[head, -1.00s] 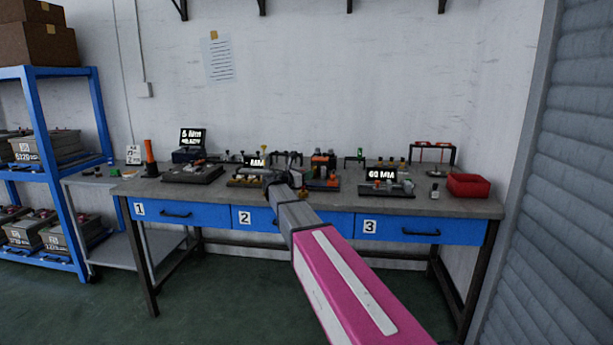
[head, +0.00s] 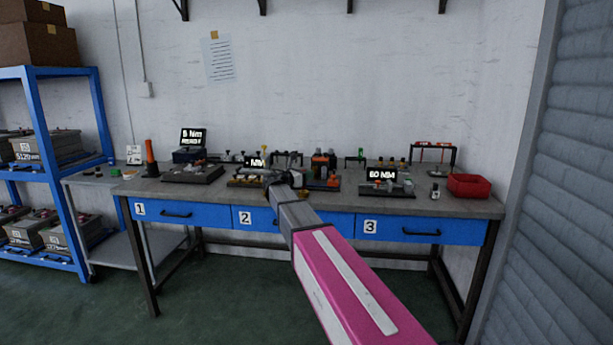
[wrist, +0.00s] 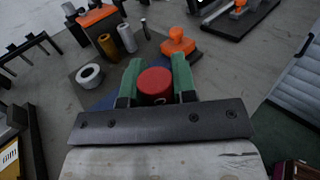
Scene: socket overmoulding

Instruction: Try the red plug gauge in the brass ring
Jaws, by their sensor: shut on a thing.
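My gripper (wrist: 156,78) shows green fingers in the wrist view, shut on the red plug gauge (wrist: 155,82), seen as a round red top between the fingertips. To its left, a pale ring (wrist: 90,75) stands apart on a dark plate. A brass-coloured cylinder (wrist: 107,46) and a grey cylinder (wrist: 127,38) stand behind it. I cannot tell which piece is the brass ring. What lies directly under the gauge is hidden. In the head view my arm hides the gripper and gauge.
An orange block (wrist: 178,42) stands just beyond the gripper in the wrist view. In the head view the workbench (head: 330,204) is crowded with fixtures along the back. A red bin (head: 469,186) stands at the right end; the front strip is mostly clear.

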